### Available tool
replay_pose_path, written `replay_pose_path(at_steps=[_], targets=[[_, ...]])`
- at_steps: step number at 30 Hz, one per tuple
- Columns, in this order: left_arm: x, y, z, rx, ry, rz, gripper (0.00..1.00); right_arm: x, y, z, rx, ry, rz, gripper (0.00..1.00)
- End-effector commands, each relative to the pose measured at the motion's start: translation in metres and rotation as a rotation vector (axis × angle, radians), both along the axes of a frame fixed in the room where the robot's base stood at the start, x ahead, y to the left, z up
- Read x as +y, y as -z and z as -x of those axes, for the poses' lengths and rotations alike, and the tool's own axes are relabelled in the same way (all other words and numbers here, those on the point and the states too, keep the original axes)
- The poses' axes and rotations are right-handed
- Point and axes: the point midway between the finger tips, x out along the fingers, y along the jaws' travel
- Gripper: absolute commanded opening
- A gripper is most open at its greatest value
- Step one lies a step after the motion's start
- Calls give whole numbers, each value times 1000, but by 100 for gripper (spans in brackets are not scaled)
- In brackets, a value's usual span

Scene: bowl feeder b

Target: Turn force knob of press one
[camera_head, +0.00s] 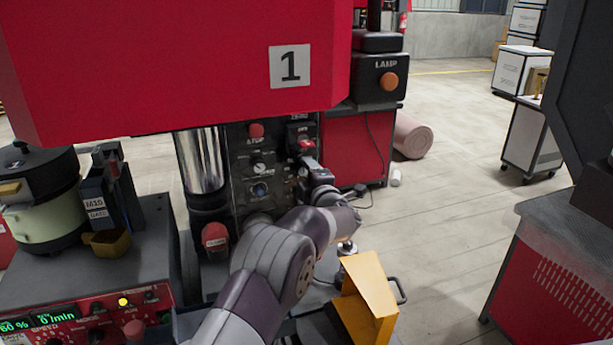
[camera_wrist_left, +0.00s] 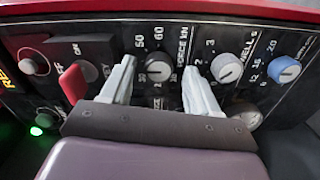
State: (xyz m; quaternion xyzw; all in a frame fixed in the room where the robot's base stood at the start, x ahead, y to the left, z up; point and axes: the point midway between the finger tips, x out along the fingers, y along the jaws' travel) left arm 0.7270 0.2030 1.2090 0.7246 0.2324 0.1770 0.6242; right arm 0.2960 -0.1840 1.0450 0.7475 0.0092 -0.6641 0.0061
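Press one, a red machine marked 1 (camera_head: 290,66), has a dark control panel (camera_head: 236,155) below its red housing. My right gripper is not in view.
Close by on the panel are a red switch (camera_wrist_left: 73,83), a dwell knob (camera_wrist_left: 227,68) and a blue knob (camera_wrist_left: 285,69). A yellow bracket (camera_head: 369,290) stands right of my forearm. A bowl feeder (camera_head: 42,205) is at left.

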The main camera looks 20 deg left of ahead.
Motion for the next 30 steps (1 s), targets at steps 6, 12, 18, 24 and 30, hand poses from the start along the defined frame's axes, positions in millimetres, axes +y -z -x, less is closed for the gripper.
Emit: replay_pose_path(at_steps=[6,12,18,24,30], targets=[[-2,0,4,-3,-1,0,60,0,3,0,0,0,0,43],[-28,2,39,-3,3,2,60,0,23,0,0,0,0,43],[-57,0,83,-2,3,0,60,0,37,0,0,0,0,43],[-71,-3,103,-1,1,0,60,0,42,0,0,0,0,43],[-72,-4,106,0,0,-1,60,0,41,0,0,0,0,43]])
